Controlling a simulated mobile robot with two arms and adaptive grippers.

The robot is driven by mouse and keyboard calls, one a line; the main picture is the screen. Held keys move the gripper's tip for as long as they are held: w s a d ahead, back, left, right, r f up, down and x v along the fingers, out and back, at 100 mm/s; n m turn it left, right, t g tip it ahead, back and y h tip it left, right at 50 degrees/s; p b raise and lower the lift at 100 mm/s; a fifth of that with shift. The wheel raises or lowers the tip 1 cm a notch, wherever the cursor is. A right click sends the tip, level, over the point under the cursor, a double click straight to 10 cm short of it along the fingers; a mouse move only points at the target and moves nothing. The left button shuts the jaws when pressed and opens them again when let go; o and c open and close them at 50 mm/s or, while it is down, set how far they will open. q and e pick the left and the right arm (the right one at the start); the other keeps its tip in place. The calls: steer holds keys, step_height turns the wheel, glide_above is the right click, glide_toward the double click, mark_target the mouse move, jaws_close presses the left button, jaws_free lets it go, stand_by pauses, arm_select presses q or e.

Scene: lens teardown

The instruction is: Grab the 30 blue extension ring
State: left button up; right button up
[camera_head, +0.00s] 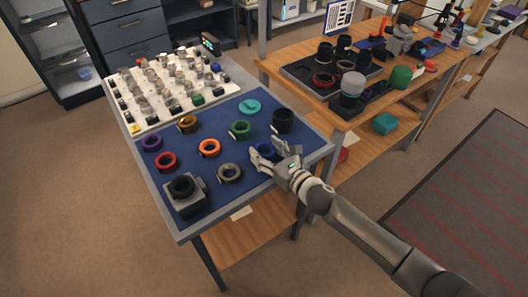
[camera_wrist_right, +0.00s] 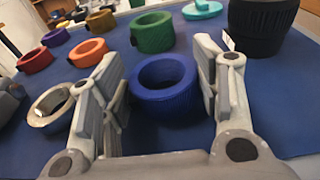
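The blue extension ring (camera_head: 265,150) lies flat on the blue mat near the table's right edge, partly hidden by my right gripper. In the right wrist view the blue ring (camera_wrist_right: 164,84) lies between the two fingers of my right gripper (camera_wrist_right: 165,95), with gaps on both sides. My right gripper (camera_head: 264,157) is open and low over the mat. Whether the fingers touch the mat cannot be told. Any number on the ring is not readable. My left gripper is not in view.
Close by stand a black lens barrel (camera_head: 283,120), a green ring (camera_head: 240,129), a grey ring (camera_head: 229,173) and an orange ring (camera_head: 209,148). A camera-like block (camera_head: 184,194) sits at the near corner. A white tray of small parts (camera_head: 165,88) fills the far end.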

steer(key=c, duration=0.4)
steer(key=shift+c, duration=0.2)
steer(key=shift+r, duration=0.1)
